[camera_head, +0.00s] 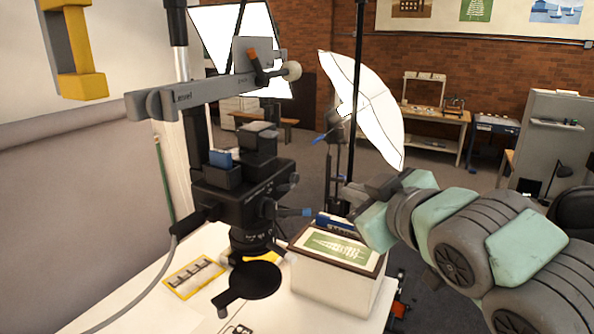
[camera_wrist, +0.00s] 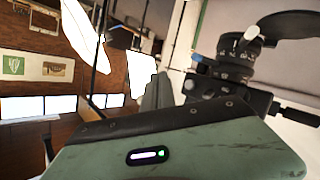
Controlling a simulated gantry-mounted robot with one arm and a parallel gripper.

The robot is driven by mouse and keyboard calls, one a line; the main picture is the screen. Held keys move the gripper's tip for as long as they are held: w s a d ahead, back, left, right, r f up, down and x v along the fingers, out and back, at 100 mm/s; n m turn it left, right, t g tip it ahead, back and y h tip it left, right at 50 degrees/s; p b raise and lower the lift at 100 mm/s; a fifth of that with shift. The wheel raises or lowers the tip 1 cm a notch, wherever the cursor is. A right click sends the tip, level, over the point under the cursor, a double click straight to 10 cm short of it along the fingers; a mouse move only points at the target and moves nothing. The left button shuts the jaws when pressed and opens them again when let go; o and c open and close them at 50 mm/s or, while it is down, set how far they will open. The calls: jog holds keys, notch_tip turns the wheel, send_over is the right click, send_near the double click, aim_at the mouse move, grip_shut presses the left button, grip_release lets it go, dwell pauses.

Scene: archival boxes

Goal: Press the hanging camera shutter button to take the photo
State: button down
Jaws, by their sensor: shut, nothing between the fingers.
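The black hanging camera (camera_head: 240,192) is held on a column over the white table, its lens (camera_head: 252,238) pointing down. It also shows in the wrist view as a black body with a ringed lens (camera_wrist: 235,68), turned on its side. A grey cable (camera_head: 172,252) runs from a black part at the camera's left. I cannot make out the shutter button for certain. My gripper (camera_head: 368,218) is right of the camera and apart from it, above the framed green picture box. It is shut and empty. Its fingertips are hard to make out in either view.
A white box with a framed green picture (camera_head: 338,246) stands on the table below my gripper. A black round plate (camera_head: 254,280) and a yellow-edged card (camera_head: 194,276) are under the camera. A white umbrella light (camera_head: 375,112) stands behind. A grey rail (camera_head: 205,90) crosses above the camera.

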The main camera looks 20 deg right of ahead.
aim_at(294, 179)
jog(key=w+a+p, duration=0.3)
jog(key=w+a, duration=0.1)
jog(key=shift+w+a, duration=0.3)
jog(key=shift+a, duration=0.1)
dwell(1.9)
jog(key=shift+w+a, duration=0.3)
jog(key=shift+w+a, duration=0.3)
jog(key=shift+a, duration=0.05)
dwell(0.7)
jog(key=shift+b, duration=0.35)
jog(key=shift+s+d+b, duration=0.6)
jog(key=shift+b, duration=0.05)
